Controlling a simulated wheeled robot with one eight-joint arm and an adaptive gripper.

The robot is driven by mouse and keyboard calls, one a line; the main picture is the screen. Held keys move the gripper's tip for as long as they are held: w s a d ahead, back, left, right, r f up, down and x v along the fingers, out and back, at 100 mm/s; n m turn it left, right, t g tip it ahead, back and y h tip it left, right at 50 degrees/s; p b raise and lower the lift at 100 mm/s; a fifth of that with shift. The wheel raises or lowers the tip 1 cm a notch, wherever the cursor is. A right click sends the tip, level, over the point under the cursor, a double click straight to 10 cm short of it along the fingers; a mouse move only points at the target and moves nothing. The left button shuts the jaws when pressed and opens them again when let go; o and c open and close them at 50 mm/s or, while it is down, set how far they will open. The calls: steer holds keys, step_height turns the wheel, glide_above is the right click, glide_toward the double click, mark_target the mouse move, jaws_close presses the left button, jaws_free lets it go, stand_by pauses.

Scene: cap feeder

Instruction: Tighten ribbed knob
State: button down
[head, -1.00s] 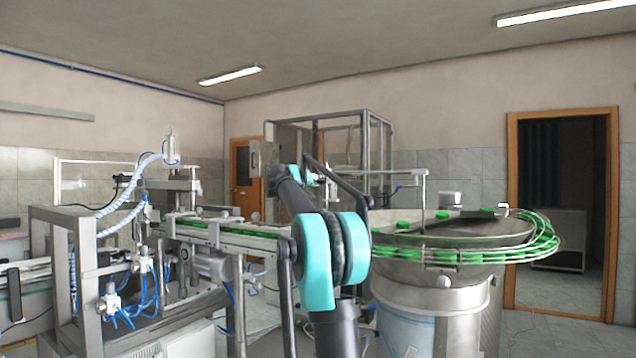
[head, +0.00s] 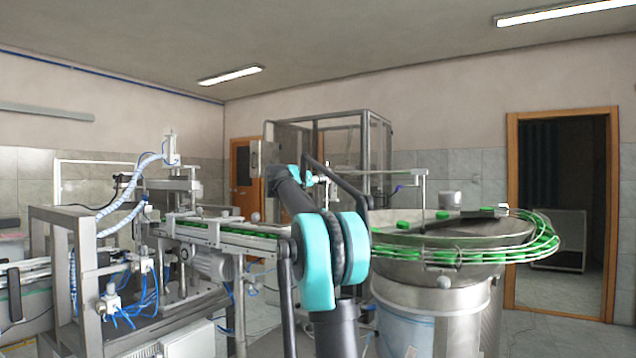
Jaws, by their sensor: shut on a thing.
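I cannot make out the ribbed knob for certain. A small round grey knob (head: 443,282) sits on the lower front of the feeder bowl (head: 430,268), but its ribs are too small to tell. My dark and turquoise arm stands in the middle of the head view and reaches up and away towards the back. My gripper does not show clearly; my own arm links hide that area. What it holds is hidden too.
Green caps line the rail (head: 545,238) around the bowl at right. A conveyor (head: 225,234) and a metal frame (head: 75,235) with blue hoses stand at left. A glazed metal cabinet (head: 340,145) stands behind. A doorway (head: 560,200) is at far right.

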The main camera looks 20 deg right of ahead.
steer(key=c, duration=1.2)
jaws_free()
steer(key=v, duration=1.2)
